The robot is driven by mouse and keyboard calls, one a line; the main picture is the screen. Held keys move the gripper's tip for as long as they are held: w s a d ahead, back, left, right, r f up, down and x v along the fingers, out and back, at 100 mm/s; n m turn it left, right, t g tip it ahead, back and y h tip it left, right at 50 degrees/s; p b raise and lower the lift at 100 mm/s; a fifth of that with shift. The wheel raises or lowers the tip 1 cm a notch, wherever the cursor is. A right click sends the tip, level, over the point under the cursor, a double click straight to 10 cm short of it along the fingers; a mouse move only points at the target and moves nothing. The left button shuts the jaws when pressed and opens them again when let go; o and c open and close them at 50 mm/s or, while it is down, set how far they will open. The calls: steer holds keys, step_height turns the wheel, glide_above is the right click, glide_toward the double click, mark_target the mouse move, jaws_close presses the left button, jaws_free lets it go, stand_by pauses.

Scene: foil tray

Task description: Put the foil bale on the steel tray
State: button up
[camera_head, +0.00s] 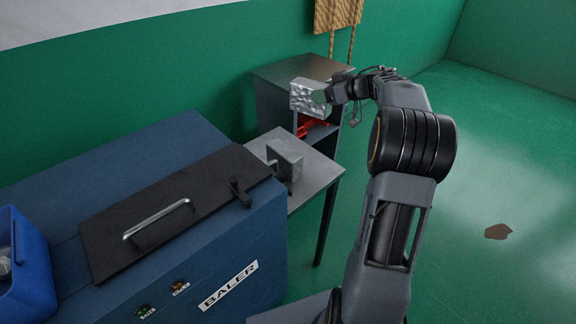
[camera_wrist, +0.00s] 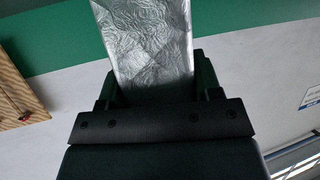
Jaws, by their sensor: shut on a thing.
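The foil bale (camera_head: 308,96) is a crumpled silver block. My gripper (camera_head: 329,95) is shut on it and holds it up in front of the grey cabinet. In the wrist view the bale (camera_wrist: 148,40) stands out between the two dark fingers of my gripper (camera_wrist: 155,88), its lower end hidden between them.
The blue baler (camera_head: 240,250) with a black lid (camera_head: 165,215) and handle fills the lower left. A blue bin (camera_head: 28,280) sits at its left end. The grey cabinet (camera_head: 272,105) has red things (camera_head: 312,127) on a shelf. A brown patch (camera_head: 498,231) lies on the open green floor.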

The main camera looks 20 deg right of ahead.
steer(key=shift+n+g+y, duration=0.5)
steer(key=shift+n+y, duration=0.1)
steer(key=shift+n, duration=0.1)
steer(key=shift+s+a+f+b, duration=0.4)
steer(key=shift+f+b, duration=0.2)
steer(key=shift+f, duration=2.35)
steer(key=shift+s+a+f+b, duration=0.35)
steer(key=shift+s+f+b, duration=0.15)
steer(key=shift+f, duration=2.5)
steer(key=shift+s+a+f+b, duration=0.35)
steer(key=shift+f+b, duration=0.3)
steer(key=shift+f, duration=2.3)
steer(key=shift+f, duration=0.1)
steer(key=o, duration=1.1)
